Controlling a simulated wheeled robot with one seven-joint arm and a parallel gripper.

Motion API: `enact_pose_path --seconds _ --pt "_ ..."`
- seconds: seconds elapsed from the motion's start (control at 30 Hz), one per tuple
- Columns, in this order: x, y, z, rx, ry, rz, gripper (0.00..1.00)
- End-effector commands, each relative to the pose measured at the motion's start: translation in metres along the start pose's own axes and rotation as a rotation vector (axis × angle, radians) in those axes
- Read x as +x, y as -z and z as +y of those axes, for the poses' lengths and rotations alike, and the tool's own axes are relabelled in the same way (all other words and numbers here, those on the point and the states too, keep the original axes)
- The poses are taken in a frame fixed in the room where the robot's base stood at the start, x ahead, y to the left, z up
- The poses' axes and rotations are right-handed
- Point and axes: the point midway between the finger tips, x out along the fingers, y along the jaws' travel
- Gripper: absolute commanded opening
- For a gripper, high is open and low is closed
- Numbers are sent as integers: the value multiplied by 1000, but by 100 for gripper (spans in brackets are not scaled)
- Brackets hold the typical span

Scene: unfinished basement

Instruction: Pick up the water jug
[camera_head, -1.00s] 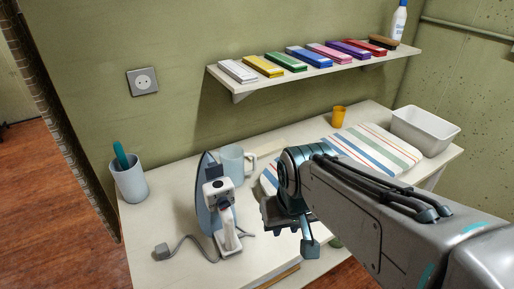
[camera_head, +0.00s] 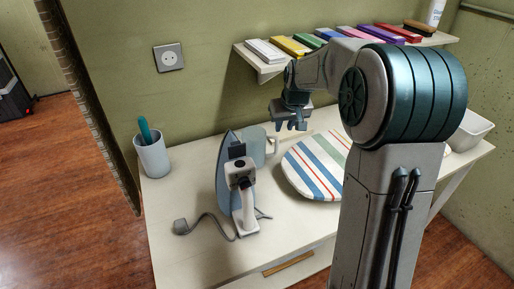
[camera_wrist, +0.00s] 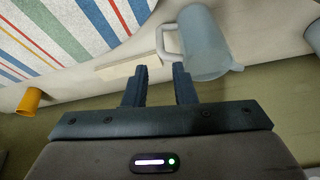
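The water jug (camera_head: 253,147) is pale blue-grey and stands upright on the table, behind the iron and partly hidden by it. In the wrist view the jug (camera_wrist: 207,45) is at the top, right of centre, with its handle on the left side, towards the gap between my fingers. My gripper (camera_head: 291,126) is up and to the right of the jug, near the back wall. In the wrist view my gripper (camera_wrist: 160,86) is open, with nothing between its fingers. The jug is apart from the fingers.
The iron (camera_head: 242,195) stands in front of the jug, its cord on the table. A striped ironing board (camera_head: 315,165) lies to the right. A cup with a teal item (camera_head: 152,158) is at left. The wall shelf (camera_head: 262,68) is above. The wrist view shows an orange cup (camera_wrist: 30,101).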

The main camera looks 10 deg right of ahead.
Motion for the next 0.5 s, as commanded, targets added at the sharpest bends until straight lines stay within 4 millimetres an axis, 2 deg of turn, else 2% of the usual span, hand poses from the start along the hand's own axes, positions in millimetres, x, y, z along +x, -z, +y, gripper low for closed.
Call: enact_pose_path --seconds 0.33,0.5 --pt "62 1 0 0 3 -3 24" --pt "82 1 0 0 1 -1 24"
